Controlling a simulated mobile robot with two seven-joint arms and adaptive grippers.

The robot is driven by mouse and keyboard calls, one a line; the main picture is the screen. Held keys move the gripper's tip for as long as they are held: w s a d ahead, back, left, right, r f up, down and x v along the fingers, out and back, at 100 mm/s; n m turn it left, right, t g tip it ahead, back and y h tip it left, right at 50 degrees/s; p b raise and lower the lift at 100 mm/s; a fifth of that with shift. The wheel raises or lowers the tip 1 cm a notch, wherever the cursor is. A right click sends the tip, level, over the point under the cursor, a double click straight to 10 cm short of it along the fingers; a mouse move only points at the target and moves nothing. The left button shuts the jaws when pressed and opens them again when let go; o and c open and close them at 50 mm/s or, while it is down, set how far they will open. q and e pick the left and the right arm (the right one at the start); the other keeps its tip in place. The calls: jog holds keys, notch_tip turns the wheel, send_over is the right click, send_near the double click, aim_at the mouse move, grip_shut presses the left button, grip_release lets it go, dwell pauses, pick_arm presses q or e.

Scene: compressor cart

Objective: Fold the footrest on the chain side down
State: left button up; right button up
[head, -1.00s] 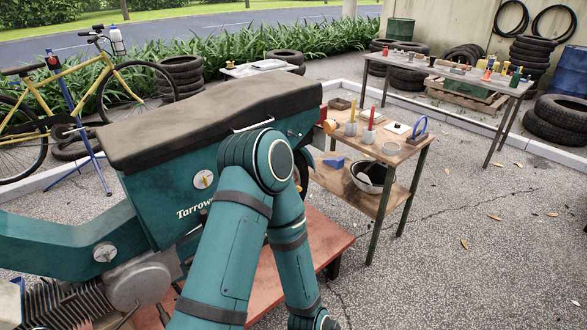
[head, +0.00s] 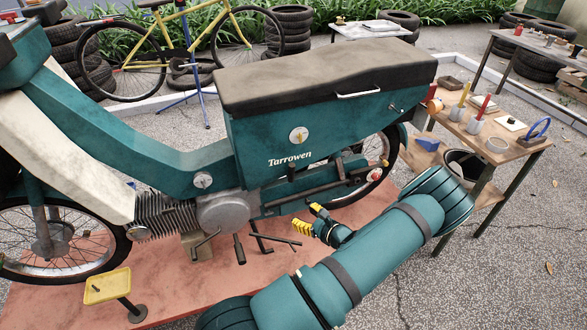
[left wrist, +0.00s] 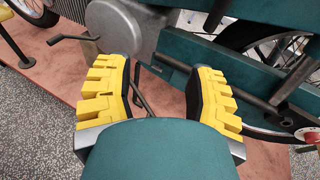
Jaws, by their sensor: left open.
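The teal moped (head: 265,145) stands side-on on a red platform. A short dark upright peg (head: 291,172) on its lower side looks like the folded-up footrest; I cannot be sure. The peg also shows at the top of the left wrist view (left wrist: 215,14). My left gripper (head: 311,219) is open, with yellow fingertips, low beside the moped and below the peg. In the left wrist view, its fingers (left wrist: 160,93) are spread with a thin dark rod visible between them, not gripped. My right gripper is not in view.
A yellow-topped stand (head: 108,287) is at front left. A tool table (head: 515,150) stands right. Bare ground lies at lower right.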

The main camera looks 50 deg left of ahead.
aim_at(294, 170)
pick_arm(q)
jog(key=w+a+r+m+t+y, duration=0.2)
jog(key=w+r+m+t+y, duration=0.1)
jog(key=w+r, duration=0.25)
jog(key=a, duration=0.4)
jog(key=a+b, duration=0.1)
jog(key=a, duration=0.4)
jog(key=w+a+b, duration=0.1)
jog(key=a, duration=0.3)
jog(key=shift+w+a+f, duration=0.1)
jog(key=shift+a+f, duration=0.15)
jog(key=shift+f, duration=0.15)
jog(key=shift+d, duration=0.1)
grip_shut()
